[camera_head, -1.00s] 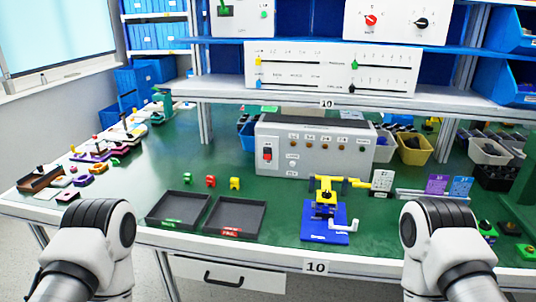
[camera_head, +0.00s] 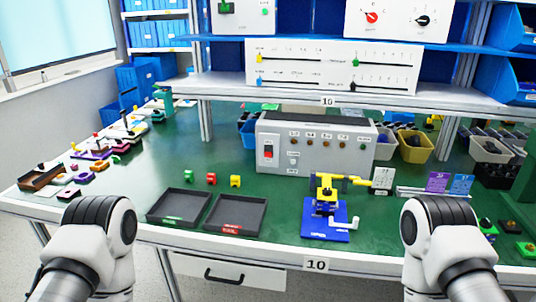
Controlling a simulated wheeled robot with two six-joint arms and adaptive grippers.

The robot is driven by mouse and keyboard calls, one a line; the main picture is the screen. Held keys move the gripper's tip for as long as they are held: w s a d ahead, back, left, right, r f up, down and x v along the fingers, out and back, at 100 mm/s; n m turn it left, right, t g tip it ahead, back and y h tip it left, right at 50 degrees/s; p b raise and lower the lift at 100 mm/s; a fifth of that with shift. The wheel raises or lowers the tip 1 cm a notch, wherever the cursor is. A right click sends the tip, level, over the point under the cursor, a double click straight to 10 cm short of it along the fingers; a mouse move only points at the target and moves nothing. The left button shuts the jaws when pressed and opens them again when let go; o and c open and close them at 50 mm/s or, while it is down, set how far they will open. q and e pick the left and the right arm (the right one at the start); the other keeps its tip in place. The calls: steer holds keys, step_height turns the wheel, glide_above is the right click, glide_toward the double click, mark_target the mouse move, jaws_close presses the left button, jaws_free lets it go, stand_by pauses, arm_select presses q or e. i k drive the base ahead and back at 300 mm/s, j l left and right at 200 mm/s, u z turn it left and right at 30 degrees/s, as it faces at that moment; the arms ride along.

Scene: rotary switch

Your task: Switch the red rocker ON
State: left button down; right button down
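The red rocker (camera_head: 268,152) sits on the left part of the front face of a grey control box (camera_head: 318,160). The box stands on the green table, behind the two dark trays. The rocker is small in view, and I cannot tell which way it is tipped. Two white arm links of mine with black joints show at the bottom left and bottom right. Neither gripper is in the picture, and nothing of mine is near the rocker.
Two dark trays (camera_head: 178,223) (camera_head: 262,217) lie at the table's front. Small green, red and yellow pieces (camera_head: 211,179) stand behind them. A blue and yellow fixture (camera_head: 340,233) stands right of the trays. A shelf (camera_head: 300,96) with panels hangs above the box. Free green table shows left of the box.

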mark_target(268, 149)
steer(key=i+z, duration=0.4)
steer(key=i+j+z, duration=0.2)
steer(key=i+z, duration=0.2)
steer(key=i+j, duration=0.05)
